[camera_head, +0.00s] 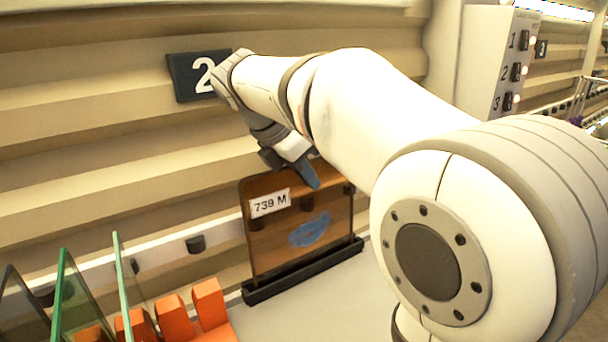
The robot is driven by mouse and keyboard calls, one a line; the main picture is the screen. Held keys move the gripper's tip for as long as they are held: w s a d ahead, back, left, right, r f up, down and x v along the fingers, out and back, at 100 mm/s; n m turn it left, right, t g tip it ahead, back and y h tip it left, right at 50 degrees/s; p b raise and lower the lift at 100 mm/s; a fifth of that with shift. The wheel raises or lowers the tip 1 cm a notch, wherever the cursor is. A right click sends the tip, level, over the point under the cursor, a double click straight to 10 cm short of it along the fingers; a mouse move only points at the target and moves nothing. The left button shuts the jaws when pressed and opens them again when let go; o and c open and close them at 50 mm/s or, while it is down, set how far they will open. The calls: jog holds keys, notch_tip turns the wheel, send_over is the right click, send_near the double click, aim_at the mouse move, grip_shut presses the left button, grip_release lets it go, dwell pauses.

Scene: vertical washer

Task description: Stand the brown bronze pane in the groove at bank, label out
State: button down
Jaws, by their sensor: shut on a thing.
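The brown bronze pane (272,237) stands nearly upright at the middle of the view, with its lower edge at a black grooved bar (300,272). I cannot tell whether the edge is fully seated in the groove. My gripper (312,178) is shut on the pane's top edge, right of the label. Part of the top right of the pane is hidden by my gripper and arm.
Other glass panes (62,295) stand at the lower left beside orange blocks (175,317). A "2" sign (198,75) hangs on the ribbed wall behind. A panel with numbered buttons (490,70) stands at the upper right. The pale surface before the bar is clear.

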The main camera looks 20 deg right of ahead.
jog(key=shift+f, duration=0.2)
dwell(0.3)
jog(key=c, duration=1.5)
grip_release()
jog(key=shift+f, duration=0.1)
jog(key=v, duration=0.8)
jog(key=shift+s+d, duration=0.1)
